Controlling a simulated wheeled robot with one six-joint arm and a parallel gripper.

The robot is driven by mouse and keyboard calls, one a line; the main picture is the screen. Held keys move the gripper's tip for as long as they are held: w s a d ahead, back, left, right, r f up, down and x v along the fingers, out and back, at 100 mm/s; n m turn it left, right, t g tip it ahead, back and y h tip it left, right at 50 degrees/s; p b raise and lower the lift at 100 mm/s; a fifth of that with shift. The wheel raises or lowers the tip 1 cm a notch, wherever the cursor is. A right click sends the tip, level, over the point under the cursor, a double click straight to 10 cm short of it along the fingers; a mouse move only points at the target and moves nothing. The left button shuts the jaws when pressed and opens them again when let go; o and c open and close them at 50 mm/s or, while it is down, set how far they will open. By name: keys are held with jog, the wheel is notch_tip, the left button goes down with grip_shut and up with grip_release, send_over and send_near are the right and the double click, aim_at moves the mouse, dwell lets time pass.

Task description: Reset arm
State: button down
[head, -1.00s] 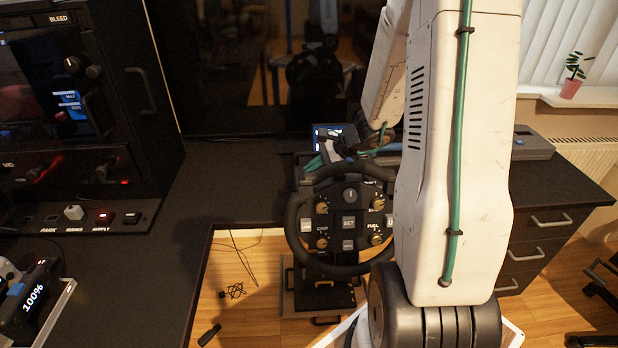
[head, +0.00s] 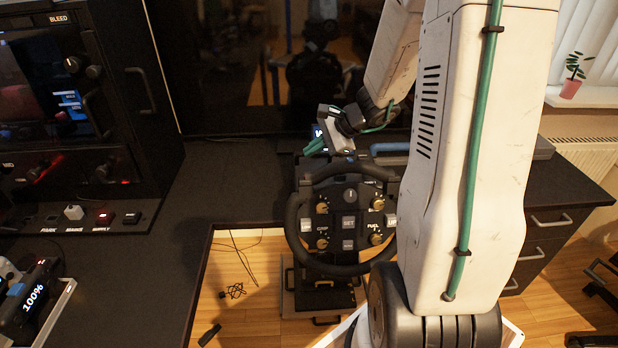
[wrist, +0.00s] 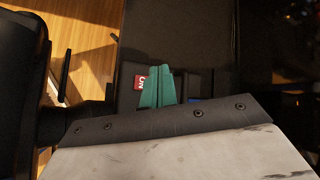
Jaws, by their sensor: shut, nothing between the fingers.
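My gripper (head: 314,147) is above and behind the top of the black racing wheel (head: 349,271), in front of the dark screen. Its green fingers are together and hold nothing. In the wrist view the green fingers (wrist: 157,87) show side by side over a dark surface, with a small red label (wrist: 140,82) beside them. A black rounded part, apparently the wheel, fills the left edge there. My white arm covers the right side of the wheel and part of the desk behind it.
The dark desk (head: 235,190) is clear left of the wheel. A black control panel (head: 95,100) stands at the left, and a device reading 100% (head: 35,295) lies at the lower left. Drawers (head: 540,225) are at the right. A large dark screen (head: 235,80) stands behind.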

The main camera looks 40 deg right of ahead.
dwell(0.3)
jog(key=s+a+r+n+g, duration=0.2)
jog(key=s+a+r+n, duration=0.3)
jog(key=a, duration=0.3)
jog(key=s+a+r+n+g, duration=0.2)
jog(key=s+a+r+n, duration=0.3)
jog(key=a, duration=0.3)
jog(key=s+r+n+g+h, duration=0.1)
jog(key=s+n, duration=0.3)
jog(key=s, duration=0.4)
jog(key=s+a+r+n+g+h, duration=0.1)
jog(key=s+n+h, duration=0.3)
jog(key=s, duration=0.4)
jog(key=shift+s+a+r+n+h, duration=0.2)
jog(key=shift+a+r+n+h, duration=0.1)
jog(key=shift+r+n, duration=0.5)
